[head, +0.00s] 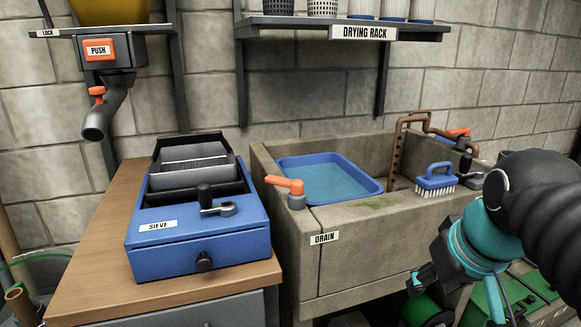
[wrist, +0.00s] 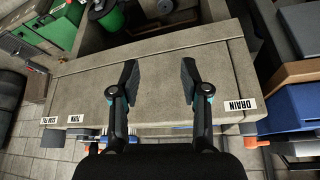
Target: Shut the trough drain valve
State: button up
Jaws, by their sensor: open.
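The drain valve (head: 288,187) has an orange lever on a grey base. It stands on the near left rim of the stone trough (head: 345,245), above the DRAIN label (head: 324,238). Its lever points left, out past the trough's left edge. In the wrist view an orange part (wrist: 255,142) that looks like this lever shows beside the DRAIN label (wrist: 240,104). My gripper (wrist: 158,72) is open and empty, over the trough's front face. In the head view my gripper (head: 420,284) is in front of the trough, right of and below the valve, and not touching it.
A blue sieve box (head: 195,215) with a crank stands on the wooden cabinet left of the trough. A blue basin (head: 330,178) of water sits in the trough. A blue brush (head: 436,180) and brown pipe (head: 397,150) stand farther right. A drying rack (head: 345,25) hangs above.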

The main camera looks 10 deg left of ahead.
jog(key=w+a+r+n+g+y, duration=0.1)
jog(key=w+a+r+n, duration=0.2)
jog(key=w+a+r, duration=0.3)
jog(key=w+a+r+n+g+y, duration=0.1)
jog(key=w+a+r+n, duration=0.3)
jog(key=r, duration=0.5)
jog(key=n+g+y+p, duration=0.1)
jog(key=n+g, duration=0.1)
jog(key=n, duration=0.3)
send_near(277, 178)
jog(key=b+x, duration=0.4)
jog(key=x, duration=0.4)
grip_shut()
